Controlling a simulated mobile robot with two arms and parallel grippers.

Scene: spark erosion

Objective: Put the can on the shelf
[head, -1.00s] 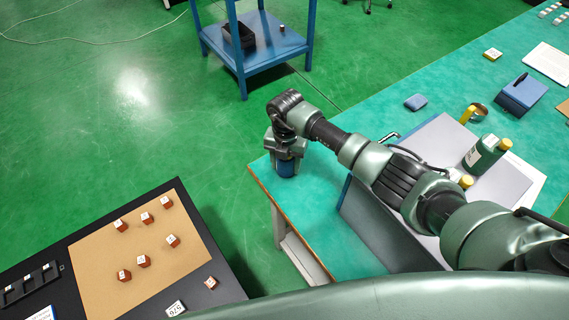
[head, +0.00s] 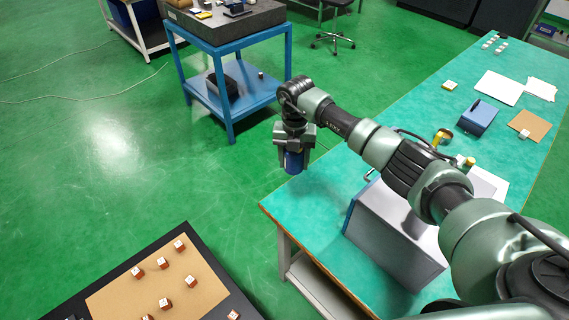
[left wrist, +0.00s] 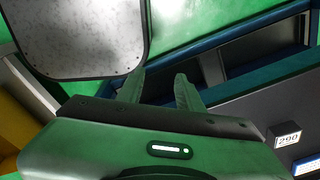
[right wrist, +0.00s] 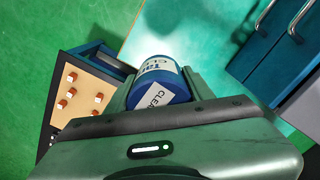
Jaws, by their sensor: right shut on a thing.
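The blue can (head: 294,163) hangs in my right gripper (head: 294,148) in the head view. In the right wrist view the can (right wrist: 162,76) sits between the fingers, its white label facing the camera. The gripper is shut on it, off the left edge of the teal bench. The blue stand (head: 230,50) at the back has a lower shelf (head: 250,88), with free space on its front. My left gripper (left wrist: 160,80) shows only in the left wrist view. Its fingers are apart with nothing between them.
A black bin (head: 222,84) and a small dark piece (head: 261,75) are on the lower shelf. The teal bench (head: 330,190) with a grey box (head: 400,235) lies right. A table with several brown blocks (head: 190,281) is at lower left. Green floor (head: 150,180) is open between.

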